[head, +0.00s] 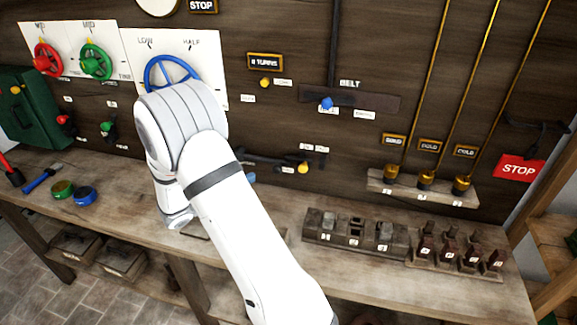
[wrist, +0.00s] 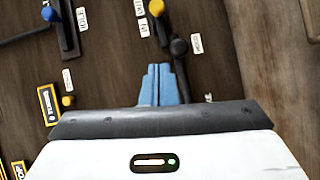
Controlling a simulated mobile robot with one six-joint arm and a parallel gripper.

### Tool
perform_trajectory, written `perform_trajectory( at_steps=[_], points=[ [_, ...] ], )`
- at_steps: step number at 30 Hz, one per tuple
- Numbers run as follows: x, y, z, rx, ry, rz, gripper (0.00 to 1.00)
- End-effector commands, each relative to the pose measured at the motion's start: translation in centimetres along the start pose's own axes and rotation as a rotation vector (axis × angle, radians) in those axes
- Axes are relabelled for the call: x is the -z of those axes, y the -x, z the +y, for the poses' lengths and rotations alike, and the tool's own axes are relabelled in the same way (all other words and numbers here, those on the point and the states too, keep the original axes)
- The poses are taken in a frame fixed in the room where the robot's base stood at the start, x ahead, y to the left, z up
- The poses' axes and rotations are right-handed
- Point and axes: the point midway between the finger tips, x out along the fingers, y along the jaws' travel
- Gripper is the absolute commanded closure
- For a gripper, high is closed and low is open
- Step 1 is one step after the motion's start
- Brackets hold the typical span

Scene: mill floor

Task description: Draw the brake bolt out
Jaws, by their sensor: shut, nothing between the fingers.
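A yellow-knobbed fitting (head: 303,167) sits low on the dark board, right of my arm, with two small white labels above it. It also shows at the top of the wrist view (wrist: 156,8), partly cut off. No readable label names the brake bolt, so I cannot tell for certain that this is it. A dark lever with a black ball end (wrist: 178,47) lies close to my fingertips in the wrist view. My gripper (wrist: 157,68) is shut and empty, its blue fingertips just beside that lever; I cannot tell if they touch.
A blue-knobbed belt slider (head: 326,103) is above, and a blue handwheel (head: 172,77) is behind my arm. Three brass-ended cords (head: 425,178) hang at the right. Block racks (head: 355,232) stand on the bench (head: 285,252). The bench's left part holds a green and a blue disc.

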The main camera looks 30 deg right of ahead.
Motion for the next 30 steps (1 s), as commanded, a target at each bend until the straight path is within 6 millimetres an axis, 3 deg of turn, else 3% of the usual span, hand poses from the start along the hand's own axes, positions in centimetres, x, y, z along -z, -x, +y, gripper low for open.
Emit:
perform_trajectory(
  at_steps=[10,14,27,30],
  points=[
    [-0.3,-0.8,0.1,-0.002,-0.002,-0.015,1.00],
    [-0.3,-2.0,0.3,-0.002,-0.001,-0.020,1.00],
    [-0.6,-10.9,0.5,-0.001,-0.001,-0.023,1.00],
    [-1.8,-12.1,0.5,-0.001,0.003,-0.022,1.00]
  ],
)
